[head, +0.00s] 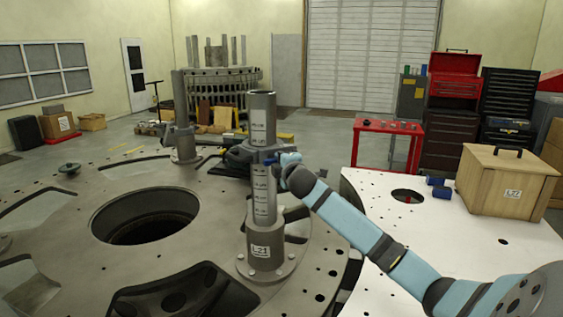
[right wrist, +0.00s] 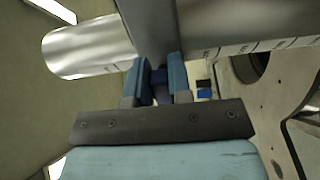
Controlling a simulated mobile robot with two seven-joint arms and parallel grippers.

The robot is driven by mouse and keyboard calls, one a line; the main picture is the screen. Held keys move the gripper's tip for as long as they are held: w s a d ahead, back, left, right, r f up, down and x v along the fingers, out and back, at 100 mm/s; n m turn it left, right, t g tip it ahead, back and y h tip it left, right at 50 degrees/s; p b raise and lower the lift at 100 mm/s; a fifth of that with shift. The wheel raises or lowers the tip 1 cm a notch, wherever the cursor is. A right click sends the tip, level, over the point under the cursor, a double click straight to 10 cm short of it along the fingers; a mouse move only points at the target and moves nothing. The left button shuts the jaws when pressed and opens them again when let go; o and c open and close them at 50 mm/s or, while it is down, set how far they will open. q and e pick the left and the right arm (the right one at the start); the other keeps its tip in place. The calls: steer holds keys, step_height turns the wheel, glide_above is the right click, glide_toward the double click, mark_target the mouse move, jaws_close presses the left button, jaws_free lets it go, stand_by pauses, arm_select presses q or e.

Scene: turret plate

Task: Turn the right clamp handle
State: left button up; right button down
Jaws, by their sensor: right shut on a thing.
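My right gripper (head: 279,163) is at the right side of this collar. My left gripper is not in view.
A white table (head: 440,235) with a wooden crate (head: 503,182) is at right. A red table (head: 388,126) and tool chests stand behind.

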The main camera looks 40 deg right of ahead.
stand_by(0.3)
steer(key=c, duration=1)
jaws_free()
steer(key=shift+c, duration=0.2)
steer(key=shift+s+a, duration=0.1)
steer(key=shift+s, duration=0.1)
steer(key=b+v, duration=0.3)
steer(key=v, duration=1)
steer(key=shift+s, duration=0.15)
